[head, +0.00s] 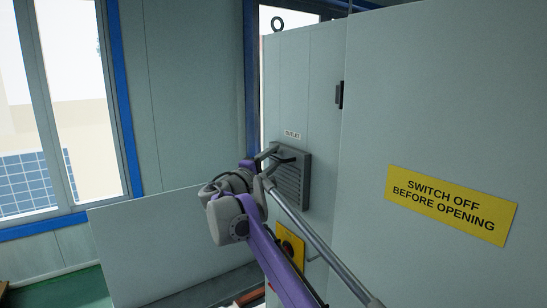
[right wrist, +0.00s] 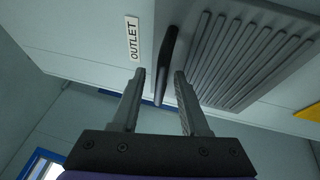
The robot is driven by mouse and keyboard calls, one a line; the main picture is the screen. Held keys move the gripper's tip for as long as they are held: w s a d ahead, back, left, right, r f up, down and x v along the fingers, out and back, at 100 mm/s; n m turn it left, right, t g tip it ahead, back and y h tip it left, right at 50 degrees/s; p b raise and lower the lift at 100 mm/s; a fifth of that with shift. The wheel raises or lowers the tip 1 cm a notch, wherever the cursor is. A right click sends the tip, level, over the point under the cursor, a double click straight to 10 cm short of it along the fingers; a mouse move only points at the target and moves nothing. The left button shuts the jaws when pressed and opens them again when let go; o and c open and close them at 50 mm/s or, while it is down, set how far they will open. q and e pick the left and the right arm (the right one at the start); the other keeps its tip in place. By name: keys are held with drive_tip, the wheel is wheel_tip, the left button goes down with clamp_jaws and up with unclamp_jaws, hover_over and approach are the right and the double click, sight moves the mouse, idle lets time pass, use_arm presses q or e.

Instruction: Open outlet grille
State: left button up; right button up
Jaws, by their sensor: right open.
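The outlet grille (head: 291,181) is a grey slatted panel on the side of the pale cabinet, under a small OUTLET label (head: 292,134). It looks closed against the cabinet. In the right wrist view the grille (right wrist: 245,55) fills the upper right, with a dark upright handle (right wrist: 168,62) near its edge. My right gripper (head: 272,155) is at the grille's upper left in the head view. In the right wrist view the right gripper (right wrist: 160,85) is open, with the handle appearing between its two fingers. Contact cannot be told. My left gripper is not in view.
A yellow plate with a knob (head: 289,246) sits below the grille, partly behind my arm. A yellow warning sign (head: 450,204) is on the cabinet front (head: 440,100). A low pale panel (head: 150,245) stands at left, before a window (head: 55,110).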

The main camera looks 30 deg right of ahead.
drive_tip(key=shift+c, duration=0.3)
clamp_jaws()
idle(1.2)
